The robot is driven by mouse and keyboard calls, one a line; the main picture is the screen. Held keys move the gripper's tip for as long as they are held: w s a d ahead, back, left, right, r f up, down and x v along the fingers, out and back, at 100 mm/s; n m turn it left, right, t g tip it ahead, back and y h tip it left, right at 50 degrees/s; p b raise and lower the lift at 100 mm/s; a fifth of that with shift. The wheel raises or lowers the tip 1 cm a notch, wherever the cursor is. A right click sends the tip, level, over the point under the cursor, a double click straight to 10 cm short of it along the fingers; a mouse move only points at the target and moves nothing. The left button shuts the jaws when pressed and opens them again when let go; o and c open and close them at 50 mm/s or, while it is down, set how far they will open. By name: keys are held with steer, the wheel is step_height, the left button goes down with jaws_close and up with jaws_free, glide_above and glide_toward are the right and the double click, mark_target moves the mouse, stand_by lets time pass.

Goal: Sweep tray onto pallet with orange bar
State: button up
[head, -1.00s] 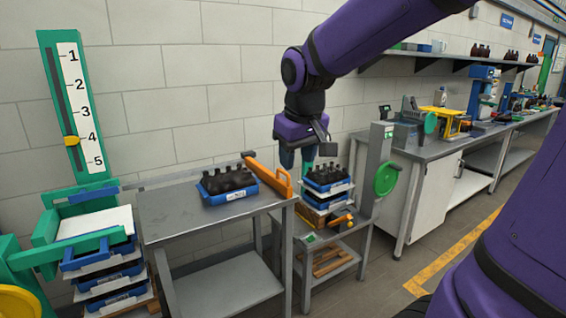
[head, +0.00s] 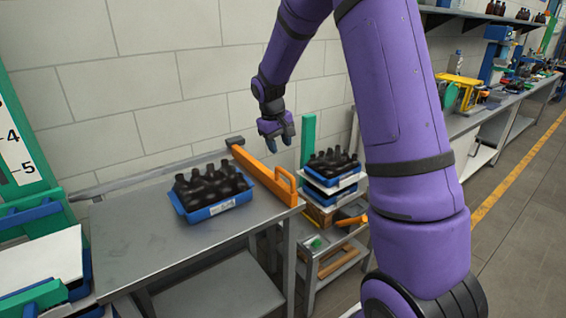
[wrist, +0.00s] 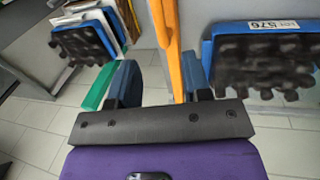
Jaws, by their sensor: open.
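A blue tray (head: 222,209) full of dark amber bottles sits on the grey metal table (head: 130,246). The orange bar (head: 262,174) stands at the table's right edge, beside the tray, with a handle at its near end. The pallet is a stack on the lower stand (head: 312,258) to the right, topped by another blue tray of bottles (head: 331,183). My gripper (head: 279,142) is open and empty, just above and beyond the bar. In the wrist view the bar (wrist: 170,50) runs between the open fingers (wrist: 160,85), with the table's tray (wrist: 222,27) at right.
A grey rail (head: 150,170) runs along the table's back edge by the wall. A green post (head: 308,138) stands behind the stack. At left are a green frame with a scale (head: 15,150) and a white-topped stack (head: 40,262). The table's left part is clear.

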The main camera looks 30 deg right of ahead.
mark_target(285, 172)
steer(key=f, duration=0.3)
steer(key=d+f, duration=0.1)
steer(key=f, duration=0.3)
steer(key=d+f, duration=0.1)
steer(key=f, duration=0.2)
steer(key=shift+w+d+f, duration=0.1)
steer(key=shift+d+f, duration=0.05)
steer(key=shift+f, duration=0.2)
jaws_close()
